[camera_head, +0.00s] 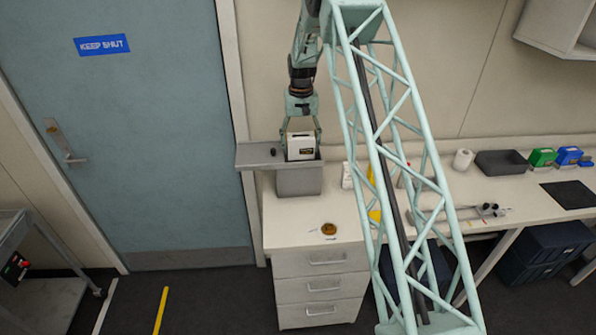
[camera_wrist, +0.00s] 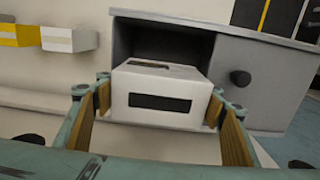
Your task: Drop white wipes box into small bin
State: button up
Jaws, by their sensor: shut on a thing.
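The white wipes box (camera_head: 301,146) is a small white carton with a dark label. My gripper (camera_head: 302,136) points down, with one finger on each side of the box, and is shut on it. In the wrist view the box (camera_wrist: 160,97) sits between the two tan finger pads, a dark slot showing on its top. The small grey bin (camera_head: 298,182) stands on the white counter right below the box. The box is at the bin's open mouth; I cannot tell how far inside it is. The dark bin interior (camera_wrist: 150,42) shows behind the box in the wrist view.
A grey lid panel with a black knob (camera_wrist: 240,78) lies beside the bin's opening, on the left in the head view (camera_head: 255,157). A small brown round item (camera_head: 328,229) lies on the counter (camera_head: 295,222). A paper roll (camera_head: 462,159) and dark tray (camera_head: 500,162) stand right.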

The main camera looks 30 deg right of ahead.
jog(key=o, duration=0.9)
jog(key=shift+o, duration=0.2)
jog(key=shift+r, duration=0.1)
jog(key=shift+r, duration=5.9)
